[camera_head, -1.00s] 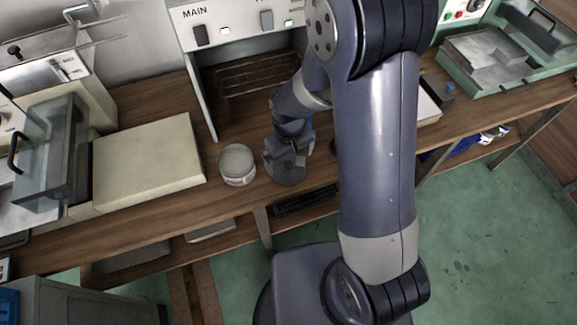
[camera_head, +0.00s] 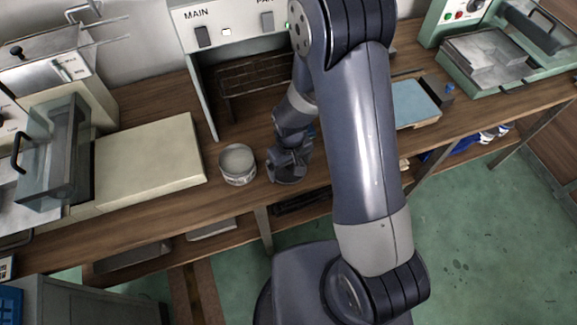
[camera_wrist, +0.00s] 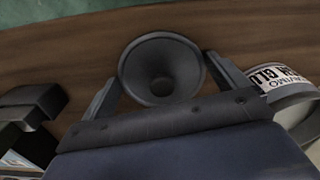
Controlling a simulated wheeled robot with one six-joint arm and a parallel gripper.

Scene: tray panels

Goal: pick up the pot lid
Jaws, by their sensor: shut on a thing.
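The pot lid is a dark grey, round, cone-shaped piece with a darker centre. It lies between the two fingers of my gripper (camera_wrist: 161,72) in the wrist view, where its rim (camera_wrist: 133,57) shows. My gripper (camera_head: 287,166) is shut on it. In the head view, only part of the lid (camera_head: 283,179) shows below the gripper, near the bench's front edge. The gripper hides the rest. I cannot tell whether the lid touches the bench.
A round labelled tin (camera_head: 238,166) stands close on the left; it shows at the right in the wrist view (camera_wrist: 281,76). A cream slab (camera_head: 150,163) lies further left on the wooden bench (camera_head: 80,240). A blue-topped board (camera_head: 414,101) lies to the right.

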